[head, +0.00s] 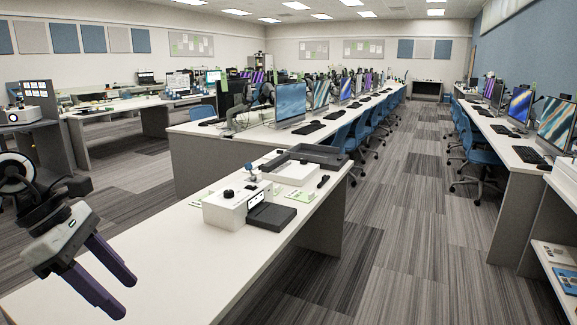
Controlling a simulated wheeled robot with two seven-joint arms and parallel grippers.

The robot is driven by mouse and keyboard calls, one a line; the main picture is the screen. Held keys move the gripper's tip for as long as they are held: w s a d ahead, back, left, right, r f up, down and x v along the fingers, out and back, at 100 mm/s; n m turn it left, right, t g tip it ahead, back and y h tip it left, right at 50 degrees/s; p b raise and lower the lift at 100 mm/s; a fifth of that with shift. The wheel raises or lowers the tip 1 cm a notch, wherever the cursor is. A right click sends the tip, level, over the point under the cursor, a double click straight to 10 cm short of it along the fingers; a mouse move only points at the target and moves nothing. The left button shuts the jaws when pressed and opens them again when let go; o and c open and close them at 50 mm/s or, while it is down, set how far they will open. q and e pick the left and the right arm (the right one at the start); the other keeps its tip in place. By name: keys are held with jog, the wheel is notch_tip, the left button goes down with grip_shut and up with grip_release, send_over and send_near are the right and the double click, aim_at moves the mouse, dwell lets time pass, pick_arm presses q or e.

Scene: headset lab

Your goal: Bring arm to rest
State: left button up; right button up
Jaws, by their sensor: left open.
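My left gripper (113,285) shows at the lower left of the head view. Its two dark purple fingers are apart, with nothing between them. They point down and to the right, over the near left part of the white table (150,265). I cannot tell how high above the table they are. The left arm comes in from the left edge. My right gripper is not in the head view.
On the table's far half stand a white box device (225,208) with a black knob, a black box (272,216) and a grey tray (318,154). The near table is bare. Long computer desks (240,132), blue chairs (483,158) and a carpeted aisle (410,215) lie beyond.

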pick_arm(q)
jog(key=d+f+n+t+h, duration=0.1)
jog(key=d+n+t+h, duration=0.2)
jog(key=d+n+h, duration=0.75)
jog(key=d+f+n+t+h, duration=0.25)
jog(key=d+n, duration=0.25)
jog(key=d, duration=1)
jog(key=s+a+f+n+t+y, duration=0.1)
jog(key=a+f+n+t+y, duration=0.3)
jog(key=f+n+y, duration=0.55)
jog(key=a+f+n+t+y, duration=0.4)
jog(key=f+n, duration=0.3)
jog(key=n, duration=0.7)
jog(key=s+f+n+g+y, duration=0.2)
jog(key=s+f+n+g, duration=0.4)
jog(key=s+f, duration=1)
jog(key=a+n, duration=0.1)
jog(key=n, duration=0.2)
jog(key=shift+s+f, duration=0.2)
jog(key=shift+s, duration=0.05)
